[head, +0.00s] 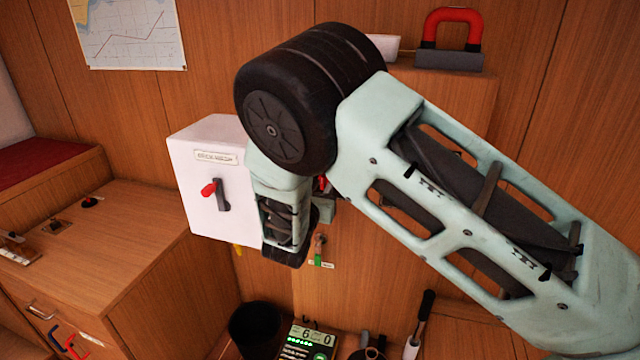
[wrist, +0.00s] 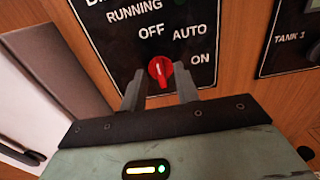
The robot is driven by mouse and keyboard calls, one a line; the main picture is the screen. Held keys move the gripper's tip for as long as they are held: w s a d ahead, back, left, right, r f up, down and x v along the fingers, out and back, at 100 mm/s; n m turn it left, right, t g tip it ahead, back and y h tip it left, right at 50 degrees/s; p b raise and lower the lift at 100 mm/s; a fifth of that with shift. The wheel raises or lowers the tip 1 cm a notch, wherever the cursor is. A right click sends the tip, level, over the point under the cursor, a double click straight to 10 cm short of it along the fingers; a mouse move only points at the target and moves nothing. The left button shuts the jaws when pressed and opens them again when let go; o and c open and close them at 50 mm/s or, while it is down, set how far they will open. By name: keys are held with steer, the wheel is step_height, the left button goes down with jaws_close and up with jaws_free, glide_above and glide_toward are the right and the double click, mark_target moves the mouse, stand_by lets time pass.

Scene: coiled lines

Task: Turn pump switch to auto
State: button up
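The pump switch is a round red knob (wrist: 160,71) with a white mark, on a black panel (wrist: 115,38) lettered RUNNING, OFF, AUTO and ON. The white mark points roughly up, toward OFF; AUTO lies up and to the right. In the wrist view my gripper (wrist: 160,88) is open, with one dark finger on each side of the knob in the picture. Gaps show between fingers and knob, and I see no clear contact. In the head view my arm covers most of this area and the fingertips cannot be made out.
A white box (head: 212,160) with a red-tipped lever (head: 209,189) is on the wall just left of my arm. A second black panel (wrist: 290,40), lettered TANK, is right of the switch panel. A wooden cabinet (head: 115,215) stands left; a green-lit device (head: 308,340) is below.

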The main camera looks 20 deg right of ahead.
steer(key=shift+w+d, duration=0.1)
steer(key=shift+w, duration=0.05)
jaws_close()
